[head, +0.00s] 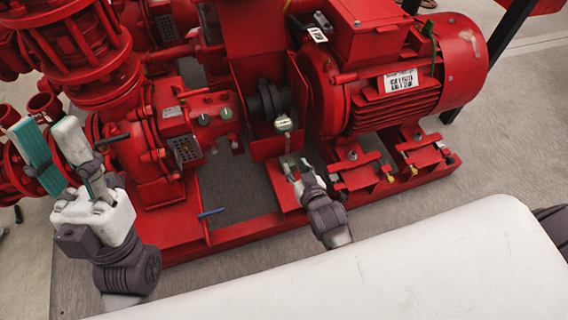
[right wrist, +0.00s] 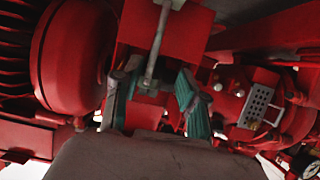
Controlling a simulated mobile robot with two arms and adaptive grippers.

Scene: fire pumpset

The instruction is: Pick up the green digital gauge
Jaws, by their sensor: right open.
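The green digital gauge (head: 284,123) has a small pale face with a greenish rim, at the coupling between pump and motor in the head view. A thin grey stem (head: 287,145) runs down from it. My right gripper (head: 297,165) is open just below the gauge face, near the stem's lower part. In the right wrist view the stem (right wrist: 158,40) comes down between the two parted teal fingers of this gripper (right wrist: 155,103); I see no grip on it. The gauge face is not visible there. My left gripper (head: 47,124) is open and empty at the far left.
The red motor (head: 400,80) stands right of the gauge and the red pump (head: 115,80) left of it. A red base frame (head: 250,229) runs beneath them. Grey floor lies around the set.

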